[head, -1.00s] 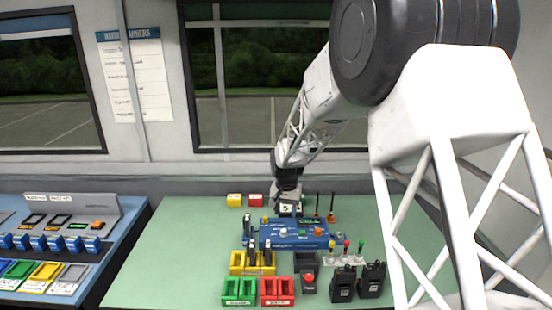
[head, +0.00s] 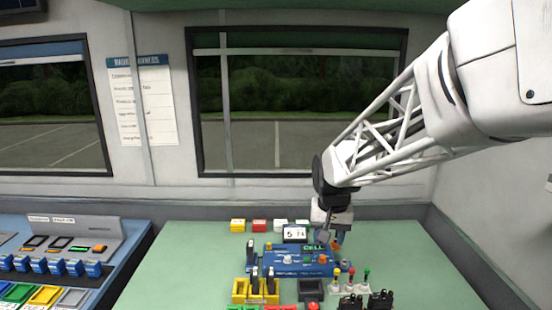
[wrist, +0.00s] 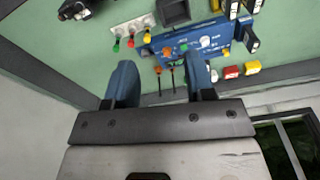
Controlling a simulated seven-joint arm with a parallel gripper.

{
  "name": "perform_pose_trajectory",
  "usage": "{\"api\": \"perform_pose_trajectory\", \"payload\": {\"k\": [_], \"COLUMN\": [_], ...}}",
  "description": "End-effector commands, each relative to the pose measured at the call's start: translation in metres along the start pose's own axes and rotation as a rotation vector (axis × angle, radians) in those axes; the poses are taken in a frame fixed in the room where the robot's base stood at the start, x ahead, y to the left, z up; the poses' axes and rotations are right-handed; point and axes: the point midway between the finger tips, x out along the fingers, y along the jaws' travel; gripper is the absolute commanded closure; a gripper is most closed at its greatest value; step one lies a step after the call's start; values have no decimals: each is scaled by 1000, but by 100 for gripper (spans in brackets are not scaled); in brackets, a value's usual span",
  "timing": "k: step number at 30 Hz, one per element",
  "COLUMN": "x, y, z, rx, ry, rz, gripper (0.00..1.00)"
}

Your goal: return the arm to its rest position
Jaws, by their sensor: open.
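Two dark thin rods with orange tips show between and beyond the fingers. The console also shows past the fingers in the wrist view (wrist: 180,38). My arm reaches in from the upper right of the head view.
Yellow (head: 237,225) and red (head: 259,226) blocks lie at the back. A yellow holder (head: 239,291), several small coloured-top posts and black radios (head: 380,302) are in front. The table's right side (head: 435,265) is clear.

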Motion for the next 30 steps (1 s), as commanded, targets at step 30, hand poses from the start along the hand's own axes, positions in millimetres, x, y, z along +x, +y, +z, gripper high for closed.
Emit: {"api": "perform_pose_trajectory", "payload": {"k": [30], "x": [-56], "y": [87], "z": [229], "rx": [-114], "ry": [113], "rz": [3], "gripper": [50]}}
